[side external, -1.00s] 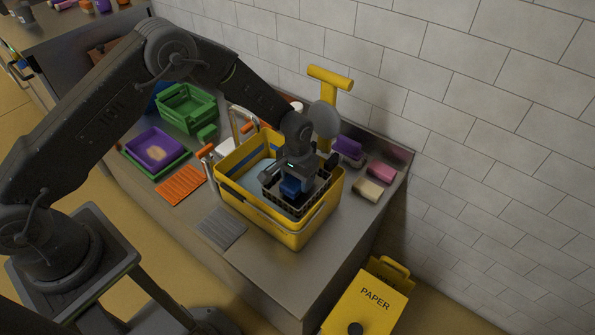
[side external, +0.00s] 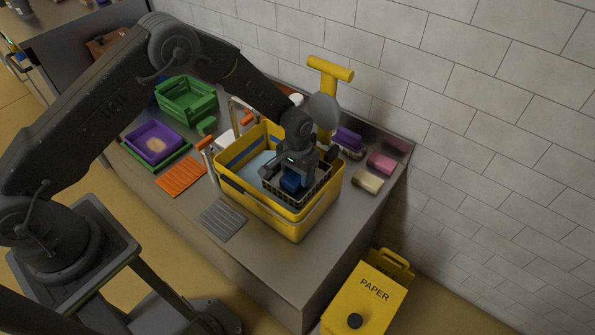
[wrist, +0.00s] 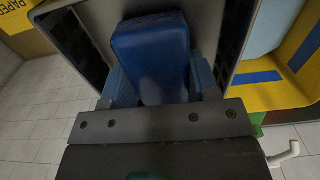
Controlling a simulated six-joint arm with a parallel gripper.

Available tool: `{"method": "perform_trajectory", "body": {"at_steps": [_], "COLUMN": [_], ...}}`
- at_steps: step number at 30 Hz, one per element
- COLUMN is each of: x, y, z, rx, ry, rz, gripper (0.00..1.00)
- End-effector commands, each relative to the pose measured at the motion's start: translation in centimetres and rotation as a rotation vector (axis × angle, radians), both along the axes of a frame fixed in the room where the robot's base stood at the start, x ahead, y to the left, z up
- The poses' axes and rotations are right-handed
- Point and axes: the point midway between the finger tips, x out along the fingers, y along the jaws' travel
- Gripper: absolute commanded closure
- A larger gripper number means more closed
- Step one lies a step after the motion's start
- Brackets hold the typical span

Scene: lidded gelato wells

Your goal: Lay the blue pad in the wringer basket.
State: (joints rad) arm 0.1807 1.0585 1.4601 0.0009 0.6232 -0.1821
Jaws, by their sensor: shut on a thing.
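The blue pad (side external: 291,181) is held in my gripper (side external: 290,176), inside the dark wringer basket (side external: 318,190). The basket sits in the right part of the yellow bucket (side external: 262,203). In the wrist view the blue pad (wrist: 152,55) lies between the two fingers of my gripper (wrist: 158,82), with the basket's wall (wrist: 75,45) around it. My gripper is shut on the pad. I cannot tell whether the pad touches the basket floor.
A yellow post with a crossbar (side external: 331,75) stands behind the bucket. Purple (side external: 348,138), pink (side external: 381,163) and cream (side external: 368,180) blocks lie to the right. An orange mat (side external: 181,177), grey mat (side external: 221,219), purple tray (side external: 153,142) and green crate (side external: 187,98) are to the left.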

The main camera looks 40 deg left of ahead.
Motion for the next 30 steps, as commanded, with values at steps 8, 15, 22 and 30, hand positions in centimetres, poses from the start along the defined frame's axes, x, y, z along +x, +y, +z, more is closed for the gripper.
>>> {"method": "perform_trajectory", "body": {"at_steps": [8, 15, 22, 30], "x": [0.0, 0.0, 0.0, 0.1], "y": [0.0, 0.0, 0.0, 0.0], "z": [-0.3, -0.2, -0.1, 3.4], "rx": [0.000, 0.000, 0.000, -0.001], "ry": [0.000, 0.000, 0.000, -0.005], "rz": [0.000, 0.000, 0.000, 0.000], "gripper": [0.37, 0.16, 0.16, 0.16]}}
